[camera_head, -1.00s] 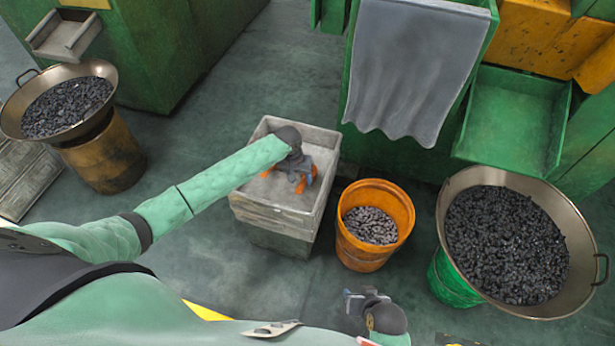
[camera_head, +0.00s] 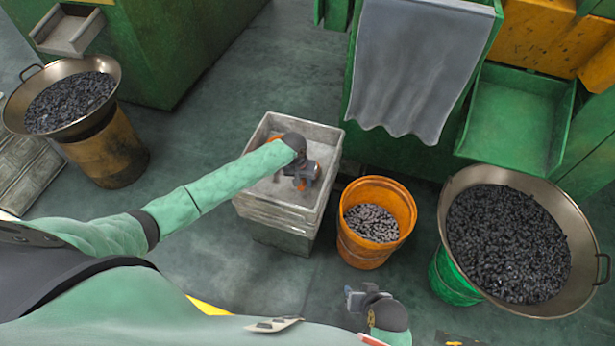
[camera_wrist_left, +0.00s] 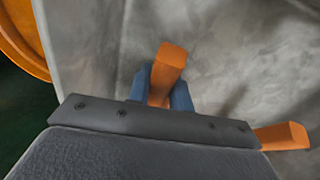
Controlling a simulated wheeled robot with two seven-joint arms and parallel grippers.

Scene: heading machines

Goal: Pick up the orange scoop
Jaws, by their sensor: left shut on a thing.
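The orange scoop shows in the left wrist view as an upright orange piece (camera_wrist_left: 170,62) between my gripper's blue-grey fingers. A second orange piece (camera_wrist_left: 285,137) sticks out at the right; I cannot tell how the two join. My left gripper (camera_head: 303,178) is inside the grey bin (camera_head: 262,210) and shut on the scoop. In the head view, bits of orange (camera_head: 317,171) show beside the gripper, which hides most of the scoop. My right gripper (camera_head: 358,299) is low in the head view, in front of the orange bucket; its jaw opening is unclear.
An orange bucket (camera_head: 352,240) of dark parts stands right of the bin. A wide pan (camera_head: 452,200) of parts is at the right, another pan (camera_head: 112,85) at the left. Green machines (camera_head: 190,40) stand behind. Floor (camera_head: 190,140) left of the bin is clear.

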